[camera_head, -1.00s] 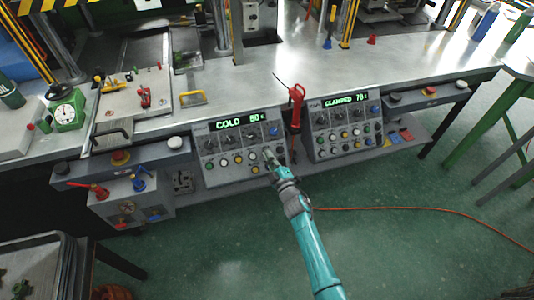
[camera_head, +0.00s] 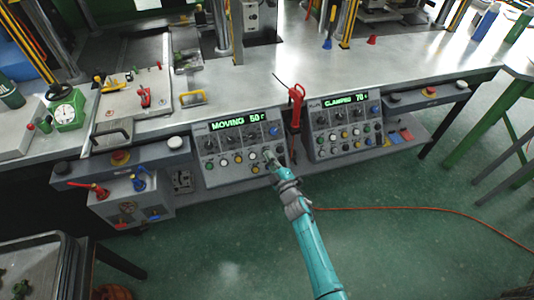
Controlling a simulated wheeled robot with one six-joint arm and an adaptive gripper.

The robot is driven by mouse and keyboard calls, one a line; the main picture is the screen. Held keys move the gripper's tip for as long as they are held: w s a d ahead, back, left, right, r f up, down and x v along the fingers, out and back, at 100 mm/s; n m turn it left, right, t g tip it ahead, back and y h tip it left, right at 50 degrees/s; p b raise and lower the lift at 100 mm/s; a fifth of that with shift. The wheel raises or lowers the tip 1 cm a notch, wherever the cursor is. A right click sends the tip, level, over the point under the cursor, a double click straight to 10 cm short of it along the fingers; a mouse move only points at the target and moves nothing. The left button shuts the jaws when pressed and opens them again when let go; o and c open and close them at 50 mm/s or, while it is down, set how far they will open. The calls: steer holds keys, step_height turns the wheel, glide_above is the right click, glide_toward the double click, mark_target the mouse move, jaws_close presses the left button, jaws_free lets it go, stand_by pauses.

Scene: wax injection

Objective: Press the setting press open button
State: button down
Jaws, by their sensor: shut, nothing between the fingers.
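The left control panel (camera_head: 204,177) is a grey sloped box on the front of the bench. Its green display (camera_head: 234,121) reads "MOVING" with a number that looks like 50. Below it are dark knobs and rows of coloured buttons. My gripper (camera_head: 268,154) is shut and empty at the right part of this panel's button rows. It covers some of the buttons. I cannot tell whether the fingertips touch a button, and the button labels are too small to read.
A second panel (camera_head: 313,140) to the right reads "CLAMPED 70". A red-handled tool (camera_head: 296,100) hangs between the panels. A grey box with red and blue valves (camera_head: 130,200) sits at lower left. An orange hose (camera_head: 420,208) lies on the open green floor.

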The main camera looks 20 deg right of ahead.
steer(key=shift+s, duration=0.1)
steer(key=shift+s+r, duration=1.65)
steer(key=shift+s, duration=0.2)
steer(key=s+a+f+m+g+h, duration=0.1)
steer(key=s+f+m, duration=0.15)
steer(key=s, duration=1.15)
steer(key=s+f+m, duration=0.1)
steer(key=s+m, duration=0.2)
steer(key=s, duration=1.1)
steer(key=s+r+m+g, duration=0.1)
steer(key=s+r, duration=0.3)
steer(key=s, duration=0.4)
steer(key=s+r+m+g+h, duration=0.1)
steer(key=s+r+m, duration=0.2)
steer(key=s+r, duration=0.2)
steer(key=s+d+r+m+g, duration=0.1)
steer(key=s+r+m, duration=0.2)
steer(key=s, duration=0.7)
step_height(320, 180, up, 2)
steer(key=shift+s+r+h, duration=0.15)
steer(key=shift+s+h, duration=0.15)
